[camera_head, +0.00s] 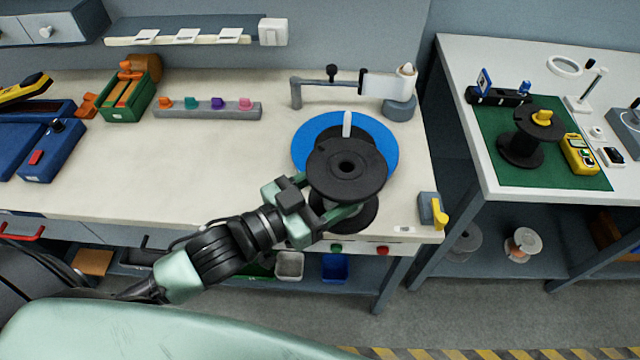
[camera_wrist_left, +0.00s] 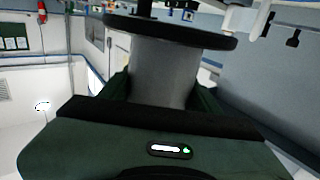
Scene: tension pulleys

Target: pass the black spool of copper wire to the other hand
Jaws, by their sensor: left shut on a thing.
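My left gripper (camera_head: 332,207) is shut around the core of a black-flanged spool (camera_head: 347,170). The spool is upright, in front of and partly over a blue round disc (camera_head: 385,140) with a white upright pin (camera_head: 347,122). In the left wrist view the spool's flange (camera_wrist_left: 175,32) and grey-looking core (camera_wrist_left: 165,75) sit between the fingers; no copper colour shows there. Whether its lower flange touches anything is hard to tell. Another black spool (camera_head: 522,148), with a yellow top, stands on the green mat (camera_head: 490,118) at right. My right gripper is not in view.
A swing arm on a grey post (camera_head: 297,95) stands behind the disc. A yellow-handled switch (camera_head: 438,212) sits at the bench's right front corner. A rack of coloured pegs (camera_head: 207,111) and a green box (camera_head: 125,100) are further left. A gap separates the benches.

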